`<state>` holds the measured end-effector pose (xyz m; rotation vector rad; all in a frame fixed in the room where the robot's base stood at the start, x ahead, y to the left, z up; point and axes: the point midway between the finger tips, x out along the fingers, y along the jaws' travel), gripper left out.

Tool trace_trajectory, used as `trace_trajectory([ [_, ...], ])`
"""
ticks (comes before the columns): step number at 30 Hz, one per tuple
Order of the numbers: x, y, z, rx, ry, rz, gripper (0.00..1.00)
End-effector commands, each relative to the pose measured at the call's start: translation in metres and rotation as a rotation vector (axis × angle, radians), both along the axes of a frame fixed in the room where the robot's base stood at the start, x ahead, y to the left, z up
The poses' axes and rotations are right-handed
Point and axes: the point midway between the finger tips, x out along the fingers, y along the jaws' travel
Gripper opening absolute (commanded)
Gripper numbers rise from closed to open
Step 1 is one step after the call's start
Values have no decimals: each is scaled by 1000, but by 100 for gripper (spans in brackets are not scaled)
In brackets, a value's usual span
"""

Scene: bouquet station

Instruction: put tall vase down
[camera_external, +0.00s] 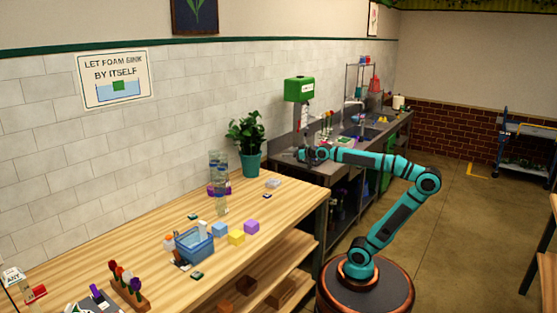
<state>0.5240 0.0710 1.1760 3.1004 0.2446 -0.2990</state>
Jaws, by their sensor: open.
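A tall clear glass vase (214,164) shows at the back of the wooden table, by a purple block; another clear glass piece (222,204) stands just in front of it. I cannot tell for sure which is the tall vase. My gripper (303,156) is at the near end of the dark counter, below the green dispenser and well to the right of the glassware. It is open. It is small and dark here, and I see no vase between its fingers.
A potted plant (248,143) stands at the table's back right. A blue basket (194,245), foam blocks (236,237) and a flower rack (130,287) are nearer. The green dispenser (299,89) is above my gripper. The table's right end is mostly clear.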

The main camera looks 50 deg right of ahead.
Motion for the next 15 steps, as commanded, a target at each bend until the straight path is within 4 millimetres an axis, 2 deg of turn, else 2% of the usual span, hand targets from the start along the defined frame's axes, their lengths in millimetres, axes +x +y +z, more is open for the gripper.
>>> trace_trajectory([
  [1, -19, -11, -2, 2, -17, -17, 79],
  [9, -99, -50, -29, 11, -90, -100, 79],
  [15, -139, -66, -48, 12, -129, -142, 79],
])
